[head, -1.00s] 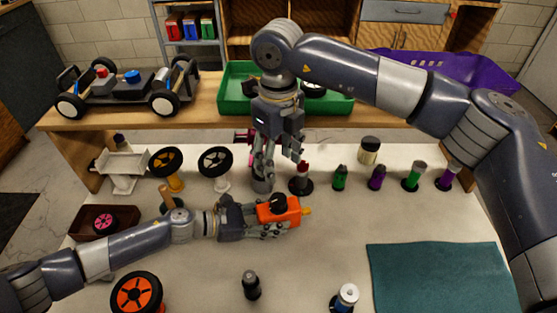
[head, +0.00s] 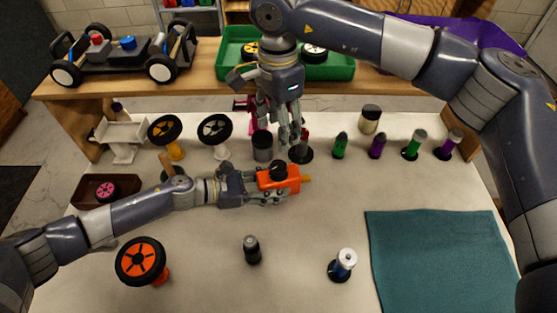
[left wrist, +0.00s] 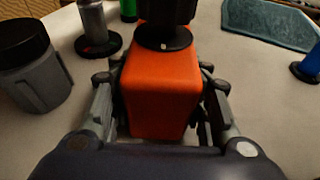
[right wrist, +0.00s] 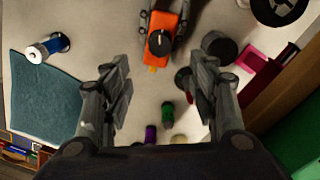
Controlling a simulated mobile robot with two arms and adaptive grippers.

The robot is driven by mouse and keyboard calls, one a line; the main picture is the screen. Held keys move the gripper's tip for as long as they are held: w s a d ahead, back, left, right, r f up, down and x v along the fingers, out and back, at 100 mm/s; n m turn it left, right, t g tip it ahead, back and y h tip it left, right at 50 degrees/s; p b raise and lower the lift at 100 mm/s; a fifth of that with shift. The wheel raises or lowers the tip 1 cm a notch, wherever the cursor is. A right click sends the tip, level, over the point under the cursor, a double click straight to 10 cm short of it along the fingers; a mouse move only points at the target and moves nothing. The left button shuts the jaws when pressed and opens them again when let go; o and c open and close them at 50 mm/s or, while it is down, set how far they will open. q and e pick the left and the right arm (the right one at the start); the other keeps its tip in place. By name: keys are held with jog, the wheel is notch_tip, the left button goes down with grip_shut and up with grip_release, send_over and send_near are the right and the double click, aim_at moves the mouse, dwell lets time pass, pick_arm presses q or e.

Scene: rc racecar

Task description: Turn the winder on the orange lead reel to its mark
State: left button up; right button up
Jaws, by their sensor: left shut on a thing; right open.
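The orange lead reel (head: 282,180) lies in my left gripper (head: 268,187), which is shut around its body just above the table. In the left wrist view its orange body (left wrist: 160,80) fills the space between the fingers. The black winder (head: 278,168) is a round knob on top of the reel; in the left wrist view its base (left wrist: 164,38) carries a small pale dot. A yellow tip sticks out at the reel's right end. My right gripper (head: 288,138) is open and empty, pointing down behind the reel. In the right wrist view the winder (right wrist: 159,42) shows beyond its open fingers (right wrist: 160,88).
A grey, black-lidded pot (head: 262,146) and a dark-red-topped bottle stand close to the right gripper. Several coloured bottles line the back right. A teal mat (head: 440,255) lies front right. A wheel on a stand (head: 141,261) stands front left.

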aim_at(279, 166)
notch_tip(279, 166, down, 12)
jog(key=n, duration=0.2)
jog(key=shift+n, duration=0.4)
jog(key=c, duration=1.1)
